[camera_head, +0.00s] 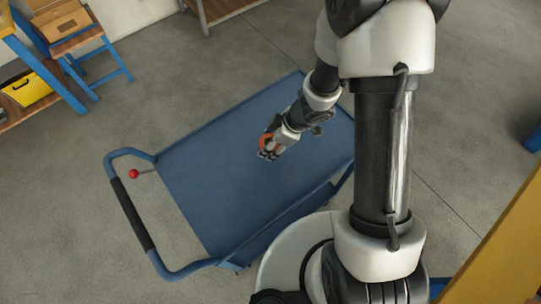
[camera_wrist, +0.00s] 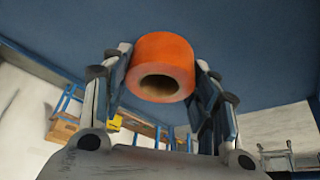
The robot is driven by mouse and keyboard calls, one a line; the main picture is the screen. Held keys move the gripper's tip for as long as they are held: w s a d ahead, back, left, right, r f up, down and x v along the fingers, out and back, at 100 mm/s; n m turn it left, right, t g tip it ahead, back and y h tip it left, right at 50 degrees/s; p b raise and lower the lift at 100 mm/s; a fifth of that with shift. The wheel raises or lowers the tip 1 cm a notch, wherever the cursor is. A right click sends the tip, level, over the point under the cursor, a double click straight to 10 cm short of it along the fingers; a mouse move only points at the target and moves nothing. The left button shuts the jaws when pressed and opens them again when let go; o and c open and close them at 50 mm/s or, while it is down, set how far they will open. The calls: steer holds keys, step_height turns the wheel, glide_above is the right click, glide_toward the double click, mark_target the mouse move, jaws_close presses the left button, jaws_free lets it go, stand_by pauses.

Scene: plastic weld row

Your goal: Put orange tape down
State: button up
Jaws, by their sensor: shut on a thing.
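My gripper (camera_head: 268,153) is over the blue cart top (camera_head: 215,180), near its middle. It is shut on the orange tape roll (camera_head: 265,140), which is mostly hidden by the fingers in the head view. In the wrist view the orange tape (camera_wrist: 165,64) sits between the two fingers of my gripper (camera_wrist: 163,80), with its round hole facing the camera. The blue cart surface (camera_wrist: 250,40) fills the background beyond the tape. I cannot tell whether the tape touches the cart top.
The cart top is otherwise bare. A blue stool (camera_head: 85,45) with a cardboard box (camera_head: 60,20) and a yellow bin (camera_head: 27,88) stand at the upper left.

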steer(key=shift+f+b, duration=1.75)
steer(key=shift+f, duration=0.9)
steer(key=shift+f, duration=0.15)
steer(key=o, duration=1.1)
